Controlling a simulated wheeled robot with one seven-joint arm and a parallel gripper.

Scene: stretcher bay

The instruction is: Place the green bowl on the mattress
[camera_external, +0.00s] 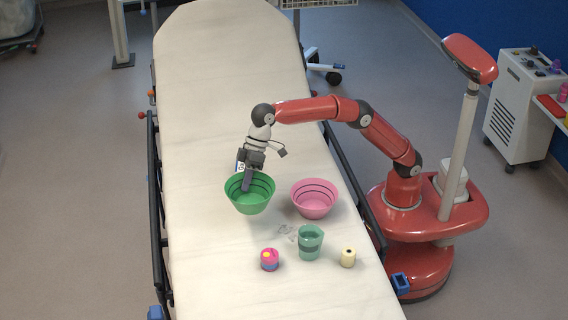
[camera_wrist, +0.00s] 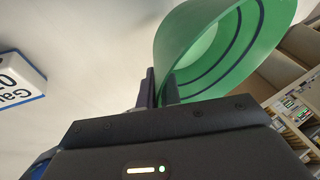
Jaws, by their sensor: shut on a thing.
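The green bowl (camera_external: 251,203) is over the near half of the cream mattress (camera_external: 215,90), left of the pink bowl. I cannot tell whether its base touches the mattress or hangs just above it. The bowl's far side and base are partly hidden there.
A pink bowl (camera_external: 314,200), a green cup (camera_external: 310,243), a pink roll (camera_external: 269,260) and a cream roll (camera_external: 348,257) stand on the mattress. A white gauze box (camera_wrist: 18,80) lies behind my gripper. The mattress's far half is clear; dark rails (camera_external: 155,215) flank it.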

